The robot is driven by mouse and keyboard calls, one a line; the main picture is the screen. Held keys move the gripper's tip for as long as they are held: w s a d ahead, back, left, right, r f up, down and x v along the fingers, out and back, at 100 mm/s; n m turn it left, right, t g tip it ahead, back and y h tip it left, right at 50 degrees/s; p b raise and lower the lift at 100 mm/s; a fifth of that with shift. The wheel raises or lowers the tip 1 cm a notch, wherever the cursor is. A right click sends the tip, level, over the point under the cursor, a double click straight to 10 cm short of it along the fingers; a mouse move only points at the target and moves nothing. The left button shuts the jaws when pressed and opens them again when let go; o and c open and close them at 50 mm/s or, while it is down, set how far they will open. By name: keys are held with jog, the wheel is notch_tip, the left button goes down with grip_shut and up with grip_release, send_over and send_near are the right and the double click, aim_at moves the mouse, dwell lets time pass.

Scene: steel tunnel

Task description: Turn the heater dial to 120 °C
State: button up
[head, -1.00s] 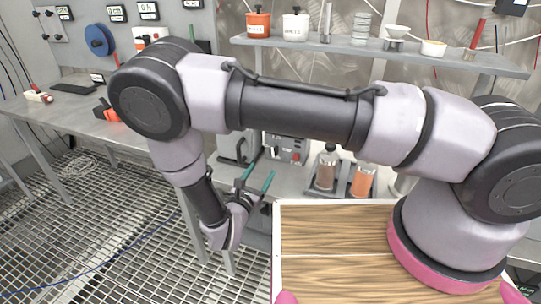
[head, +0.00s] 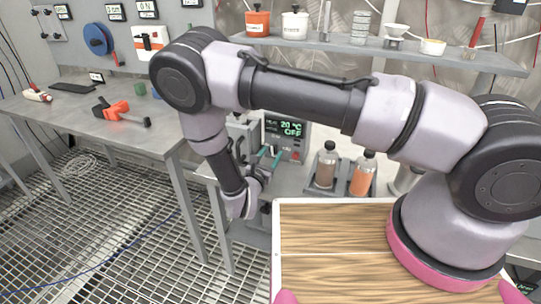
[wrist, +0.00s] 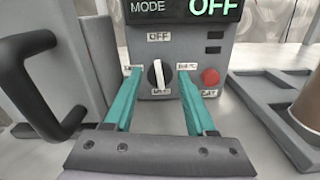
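The heater dial (wrist: 158,76) is a small dark knob with a white mark, on the grey front of the heater (wrist: 240,28). The mark stands nearly upright, toward the OFF label above. Labels at its left, right and below are too small or covered to read surely. The heater's display (head: 283,127) reads 20 °C and OFF in the head view. My gripper (wrist: 158,88) is open and empty; its teal fingers point at the panel, one on each side of the dial. In the head view my gripper (head: 269,158) is before the heater; any finger contact is unclear.
A red button (wrist: 210,77) is right of the dial. A dark handle (wrist: 35,85) stands close at left in the wrist view. A rack with a grey-brown bottle (head: 326,168) and an orange bottle (head: 363,175) stands right of the heater. A shelf (head: 400,53) runs above.

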grip_shut()
jog(key=shift+m, duration=0.7)
jog(key=shift+o, duration=2.2)
grip_release()
jog(key=v, duration=1)
jog(key=shift+s+a, duration=0.15)
jog(key=shift+s, duration=0.25)
